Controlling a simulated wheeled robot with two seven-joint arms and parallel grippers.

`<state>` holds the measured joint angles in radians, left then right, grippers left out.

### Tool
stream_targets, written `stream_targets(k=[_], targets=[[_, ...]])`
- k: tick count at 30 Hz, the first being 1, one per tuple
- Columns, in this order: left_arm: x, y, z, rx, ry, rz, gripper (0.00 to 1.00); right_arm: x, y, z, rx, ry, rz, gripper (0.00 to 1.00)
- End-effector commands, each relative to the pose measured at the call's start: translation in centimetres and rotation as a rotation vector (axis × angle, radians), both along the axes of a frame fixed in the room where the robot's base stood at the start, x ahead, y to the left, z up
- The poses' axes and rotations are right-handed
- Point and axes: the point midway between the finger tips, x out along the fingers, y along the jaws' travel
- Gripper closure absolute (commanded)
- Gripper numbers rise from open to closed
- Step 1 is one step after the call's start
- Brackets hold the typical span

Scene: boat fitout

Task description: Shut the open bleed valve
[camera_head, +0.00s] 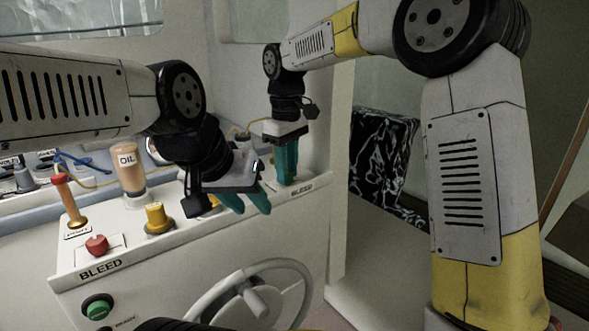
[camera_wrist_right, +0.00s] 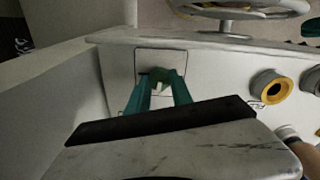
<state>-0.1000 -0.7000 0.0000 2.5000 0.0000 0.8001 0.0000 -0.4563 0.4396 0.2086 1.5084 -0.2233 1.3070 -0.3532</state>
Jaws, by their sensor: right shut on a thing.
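Two places on the white console are marked BLEED. At the near left one, a red bleed valve (camera_head: 97,245) stands on a square plate, with no gripper at it. At the right one, my right gripper (camera_head: 287,182) points down at the plate, its green fingers hiding most of what is there. In the right wrist view, my right gripper (camera_wrist_right: 161,76) is shut on a small part over that square plate (camera_wrist_right: 148,60); I take it to be the right bleed valve, whose handle position I cannot tell. My left gripper (camera_head: 250,211) hangs over the console's front edge, fingers apart and empty.
A yellow knob (camera_head: 157,217), an OIL bottle (camera_head: 127,168) and a red-topped post (camera_head: 66,200) stand on the console. A green button (camera_head: 98,308) and a grey handwheel (camera_head: 268,295) are on its front. The wrist view shows a yellow-ringed fitting (camera_wrist_right: 271,87).

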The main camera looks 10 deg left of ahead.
Motion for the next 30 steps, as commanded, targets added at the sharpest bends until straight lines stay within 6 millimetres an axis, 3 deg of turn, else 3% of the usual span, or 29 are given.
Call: stream_targets(k=[9, 24, 25, 28, 30], targets=[[0.00, 0.00, 0.00, 0.000, 0.000, 0.000, 0.64, 0.07, -0.02, 0.10, 0.002, -0.002, 0.107, 1.00], [0.00, 0.00, 0.00, 0.000, 0.000, 0.000, 0.64, 0.08, -0.01, 0.11, 0.001, -0.003, 0.125, 1.00], [0.00, 0.00, 0.00, 0.000, 0.000, 0.000, 0.64, 0.07, -0.02, 0.11, 0.001, -0.003, 0.125, 0.72], [0.00, 0.00, 0.00, 0.000, 0.000, 0.000, 0.64, 0.06, -0.01, 0.09, 0.001, -0.003, 0.125, 0.52], [0.00, 0.00, 0.00, 0.000, 0.000, 0.000, 0.64, 0.05, -0.02, 0.07, 0.000, -0.001, 0.124, 0.52]])
